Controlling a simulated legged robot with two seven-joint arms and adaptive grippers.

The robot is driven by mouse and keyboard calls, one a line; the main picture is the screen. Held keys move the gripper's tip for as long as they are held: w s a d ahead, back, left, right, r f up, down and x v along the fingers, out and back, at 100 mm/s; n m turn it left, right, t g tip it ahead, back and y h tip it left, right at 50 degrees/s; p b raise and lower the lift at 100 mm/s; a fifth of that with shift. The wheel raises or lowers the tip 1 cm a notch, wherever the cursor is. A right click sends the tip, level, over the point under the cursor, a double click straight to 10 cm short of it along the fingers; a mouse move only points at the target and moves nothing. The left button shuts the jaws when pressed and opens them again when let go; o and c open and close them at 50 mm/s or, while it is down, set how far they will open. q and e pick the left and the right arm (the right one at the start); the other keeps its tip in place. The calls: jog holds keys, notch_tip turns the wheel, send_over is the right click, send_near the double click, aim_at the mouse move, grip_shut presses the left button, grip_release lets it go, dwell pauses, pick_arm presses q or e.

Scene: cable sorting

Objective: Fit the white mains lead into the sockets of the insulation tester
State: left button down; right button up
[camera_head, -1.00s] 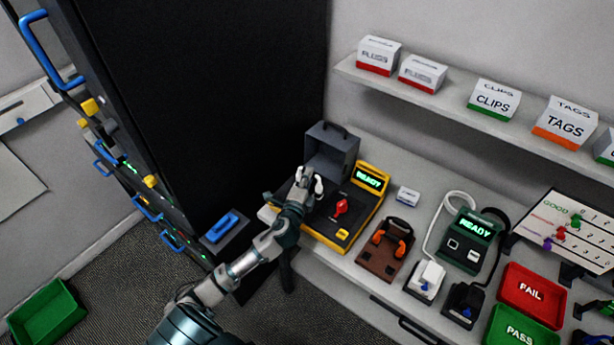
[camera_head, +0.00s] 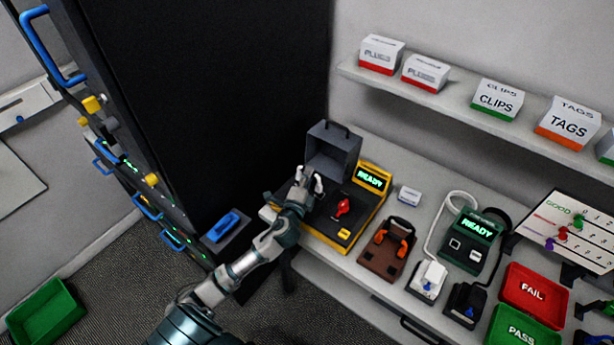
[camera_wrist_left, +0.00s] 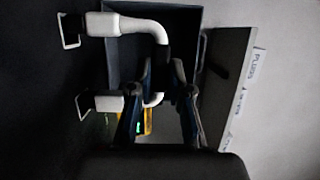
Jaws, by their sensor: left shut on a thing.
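My left gripper (camera_head: 306,188) is shut on the white mains lead (camera_head: 319,186), just in front of a grey open-fronted box. In the left wrist view the lead (camera_wrist_left: 132,25) bends from an upper white end down between my fingers (camera_wrist_left: 162,100). A second white end (camera_wrist_left: 108,103) sticks out to the left, lower down. The yellow-and-black tester (camera_head: 371,205) has a lit READY display and a red knob, with the grey box (camera_head: 344,150) at its back left. Its sockets cannot be made out; the arm covers its left part.
A tall black cabinet (camera_head: 225,100) stands close on the left, with a blue-handled part (camera_head: 227,226) low down. Right of the tester are a brown block with orange clips (camera_head: 388,250), a green tester (camera_head: 474,238), and FAIL (camera_head: 532,294) and PASS (camera_head: 517,332) trays.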

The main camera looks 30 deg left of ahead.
pick_arm(q)
jog(key=shift+s+d+f+b, duration=0.15)
jog(key=shift+d+f+b, duration=0.1)
jog(key=shift+f, duration=0.35)
jog(key=shift+s+d+f+b, duration=0.15)
jog(key=shift+d+f, duration=0.1)
jog(key=shift+f, duration=0.35)
jog(key=shift+d+f+b, duration=0.3)
jog(key=shift+f+b, duration=0.15)
jog(key=shift+f, duration=0.3)
jog(key=c, duration=1)
grip_release()
jog(key=shift+w+f, duration=0.25)
jog(key=shift+w, duration=0.05)
jog(key=shift+o, duration=0.2)
jog(key=shift+r, duration=0.15)
jog(key=shift+r, duration=0.1)
jog(key=o, duration=0.8)
jog(key=shift+c, duration=0.2)
jog(key=shift+r, duration=0.1)
